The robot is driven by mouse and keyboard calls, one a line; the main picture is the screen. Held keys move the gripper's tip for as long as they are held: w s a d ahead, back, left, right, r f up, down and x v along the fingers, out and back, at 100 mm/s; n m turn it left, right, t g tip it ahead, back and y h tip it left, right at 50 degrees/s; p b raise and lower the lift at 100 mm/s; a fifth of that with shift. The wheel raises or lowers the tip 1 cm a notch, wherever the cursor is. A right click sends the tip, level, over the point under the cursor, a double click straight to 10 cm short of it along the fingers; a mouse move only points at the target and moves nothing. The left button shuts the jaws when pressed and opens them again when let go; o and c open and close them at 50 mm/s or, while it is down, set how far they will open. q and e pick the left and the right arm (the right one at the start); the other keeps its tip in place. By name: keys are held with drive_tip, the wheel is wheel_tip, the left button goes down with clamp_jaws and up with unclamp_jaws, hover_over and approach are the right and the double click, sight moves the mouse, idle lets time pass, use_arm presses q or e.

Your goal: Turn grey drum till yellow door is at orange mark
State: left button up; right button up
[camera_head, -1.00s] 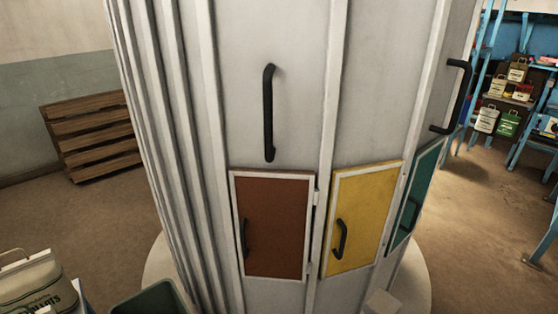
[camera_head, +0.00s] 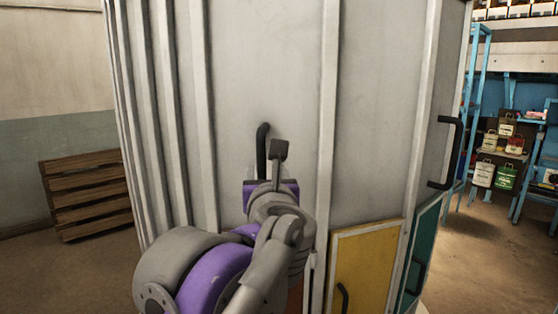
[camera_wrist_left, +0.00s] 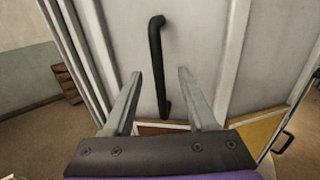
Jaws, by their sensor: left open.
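The grey drum (camera_head: 375,130) fills the middle of the head view. Its yellow door (camera_head: 362,270) is at the lower right of the drum front, with a green door (camera_head: 421,250) to its right. A black vertical handle (camera_head: 262,150) on the drum is partly hidden by my left gripper (camera_head: 279,152). In the left wrist view, that handle (camera_wrist_left: 156,65) stands between the open fingers (camera_wrist_left: 160,90), nearer the left one; I cannot tell whether they touch it. The brown door (camera_wrist_left: 160,129) shows low in that view. The orange mark is not visible. My right gripper is not in view.
Another black handle (camera_head: 446,153) sticks out at the drum's right side. A wooden pallet (camera_head: 90,192) leans on the wall at left. Blue shelves (camera_head: 473,130) with small sacks (camera_head: 506,177) stand at right. Bare floor lies on both sides of the drum.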

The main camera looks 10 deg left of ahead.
sight(262, 158)
use_arm(q)
drive_tip(key=x, duration=0.7)
drive_tip(key=p+x, duration=0.1)
drive_tip(key=x, duration=0.2)
drive_tip(key=shift+w+a, duration=0.3)
drive_tip(key=shift+a, duration=0.1)
clamp_jaws()
idle(0.9)
